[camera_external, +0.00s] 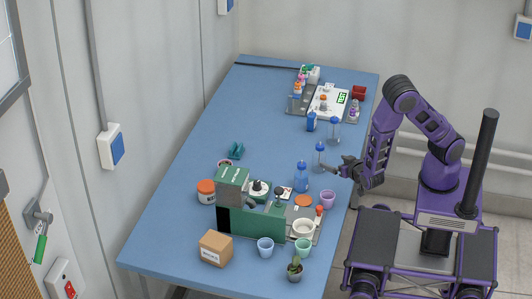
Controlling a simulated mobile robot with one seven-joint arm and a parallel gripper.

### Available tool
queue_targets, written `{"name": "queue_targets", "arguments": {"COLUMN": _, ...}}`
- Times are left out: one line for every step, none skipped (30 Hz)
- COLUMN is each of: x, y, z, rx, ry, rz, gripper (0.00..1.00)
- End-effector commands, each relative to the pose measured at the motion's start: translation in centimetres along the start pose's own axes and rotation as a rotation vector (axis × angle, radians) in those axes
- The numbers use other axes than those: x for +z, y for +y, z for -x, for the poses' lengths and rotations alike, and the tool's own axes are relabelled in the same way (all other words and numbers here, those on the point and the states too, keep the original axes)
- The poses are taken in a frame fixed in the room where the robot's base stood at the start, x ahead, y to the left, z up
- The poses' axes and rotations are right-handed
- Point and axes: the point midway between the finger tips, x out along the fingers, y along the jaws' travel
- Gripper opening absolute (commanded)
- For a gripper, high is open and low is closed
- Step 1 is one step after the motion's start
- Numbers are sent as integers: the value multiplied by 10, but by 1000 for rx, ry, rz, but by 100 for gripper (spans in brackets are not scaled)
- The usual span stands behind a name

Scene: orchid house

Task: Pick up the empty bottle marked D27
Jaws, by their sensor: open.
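Two clear bottles with blue caps stand upright near the table's right edge: a nearer clear bottle (319,158) and a farther clear bottle (334,132). Both look empty, but at this size I cannot read any marking, so I cannot tell which is D27. A blue-filled bottle (301,179) stands to the left and nearer the camera, and a small dark blue bottle (311,122) stands farther back. My gripper (329,171) is open and empty, reaching over the table's right edge, close to the nearer clear bottle. I cannot tell whether they touch.
A green machine (235,190), purple cup (327,199), orange-lidded jar (206,192), cardboard box (216,248) and several cups crowd the near part of the blue table (185,200). A tray with a scale (328,100) stands at the back. The table's left-middle is mostly clear.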

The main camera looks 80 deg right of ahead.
Motion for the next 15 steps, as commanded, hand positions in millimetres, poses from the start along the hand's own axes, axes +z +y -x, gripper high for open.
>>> {"name": "queue_targets", "arguments": {"x": 2, "y": 1, "z": -13, "rx": 5, "ry": 0, "rz": 0, "gripper": 99}}
{"name": "queue_targets", "arguments": {"x": 2, "y": 1, "z": -20, "rx": 6, "ry": 1, "rz": 0, "gripper": 99}}
{"name": "queue_targets", "arguments": {"x": 2, "y": 1, "z": -29, "rx": 5, "ry": 1, "rz": -1, "gripper": 99}}
{"name": "queue_targets", "arguments": {"x": 2, "y": 1, "z": -36, "rx": 5, "ry": 1, "rz": 0, "gripper": 99}}
{"name": "queue_targets", "arguments": {"x": 2, "y": 1, "z": -42, "rx": 5, "ry": 0, "rz": 0, "gripper": 99}}
{"name": "queue_targets", "arguments": {"x": 2, "y": 1, "z": -51, "rx": 4, "ry": -1, "rz": 1, "gripper": 99}}
{"name": "queue_targets", "arguments": {"x": 1, "y": 1, "z": -57, "rx": 4, "ry": 0, "rz": 0, "gripper": 99}}
{"name": "queue_targets", "arguments": {"x": 1, "y": 0, "z": -63, "rx": 3, "ry": 0, "rz": 0, "gripper": 99}}
{"name": "queue_targets", "arguments": {"x": 1, "y": 0, "z": -70, "rx": 3, "ry": 0, "rz": 0, "gripper": 99}}
{"name": "queue_targets", "arguments": {"x": 1, "y": 0, "z": -75, "rx": 2, "ry": 0, "rz": 1, "gripper": 99}}
{"name": "queue_targets", "arguments": {"x": 1, "y": 0, "z": -79, "rx": 2, "ry": -1, "rz": 1, "gripper": 99}}
{"name": "queue_targets", "arguments": {"x": 1, "y": -1, "z": -84, "rx": 0, "ry": -2, "rz": 1, "gripper": 99}}
{"name": "queue_targets", "arguments": {"x": 1, "y": -1, "z": -87, "rx": 1, "ry": -2, "rz": 0, "gripper": 99}}
{"name": "queue_targets", "arguments": {"x": 1, "y": -1, "z": -89, "rx": 0, "ry": -2, "rz": 0, "gripper": 99}}
{"name": "queue_targets", "arguments": {"x": 0, "y": -1, "z": -91, "rx": -2, "ry": -2, "rz": 0, "gripper": 99}}
